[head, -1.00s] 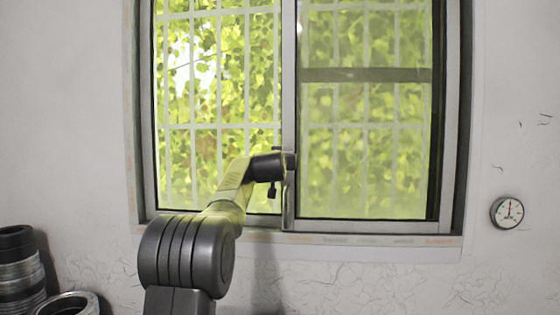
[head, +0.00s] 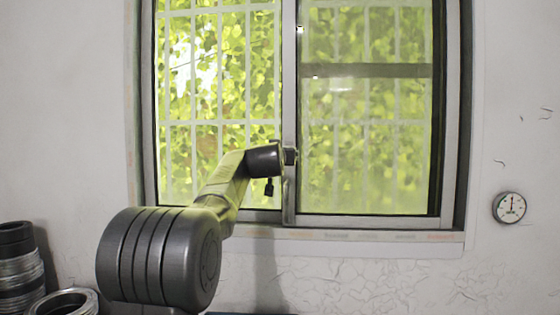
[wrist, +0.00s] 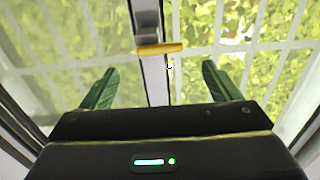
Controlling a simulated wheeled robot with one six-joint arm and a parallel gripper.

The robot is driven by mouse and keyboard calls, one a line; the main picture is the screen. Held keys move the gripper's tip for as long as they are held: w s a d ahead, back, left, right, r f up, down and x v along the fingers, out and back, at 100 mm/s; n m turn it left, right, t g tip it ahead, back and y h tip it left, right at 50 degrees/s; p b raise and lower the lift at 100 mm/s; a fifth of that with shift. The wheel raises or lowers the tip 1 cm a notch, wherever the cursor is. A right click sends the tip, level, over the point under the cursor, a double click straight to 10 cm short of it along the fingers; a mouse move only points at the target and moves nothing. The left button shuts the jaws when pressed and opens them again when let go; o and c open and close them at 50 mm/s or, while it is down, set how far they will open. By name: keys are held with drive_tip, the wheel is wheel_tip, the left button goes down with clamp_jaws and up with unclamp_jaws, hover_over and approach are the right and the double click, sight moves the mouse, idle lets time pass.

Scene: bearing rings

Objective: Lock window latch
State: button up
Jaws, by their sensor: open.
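The window latch (wrist: 160,49) shows in the wrist view as a yellow bar lying crosswise on the upright middle frame. The sliding window (head: 289,80) fills the middle of the head view, with its two panes meeting at that frame. My gripper (wrist: 159,67) is open, its two green fingers spread either side of the frame. The latch lies ahead of the fingertips, between them in the picture, and nothing is held. In the head view my wrist is in front of the middle frame's lower part, and I cannot make out the latch there.
White bars (head: 220,125) and leaves show through the glass. The window sill (head: 350,237) runs below. A round gauge (head: 509,207) is on the wall at right. Stacked dark rings (head: 17,270) and another ring (head: 68,303) are at lower left.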

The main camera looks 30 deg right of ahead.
drive_tip(key=b+v, duration=0.2)
drive_tip(key=v, duration=0.5)
drive_tip(key=shift+s+a, duration=0.2)
drive_tip(key=shift+w+d, duration=0.1)
drive_tip(key=p+x, duration=0.5)
drive_tip(key=x, duration=0.8)
drive_tip(key=shift+w+d+p, duration=0.2)
drive_tip(key=shift+w+p, duration=0.05)
drive_tip(key=shift+p, duration=0.1)
drive_tip(key=shift+s, duration=0.1)
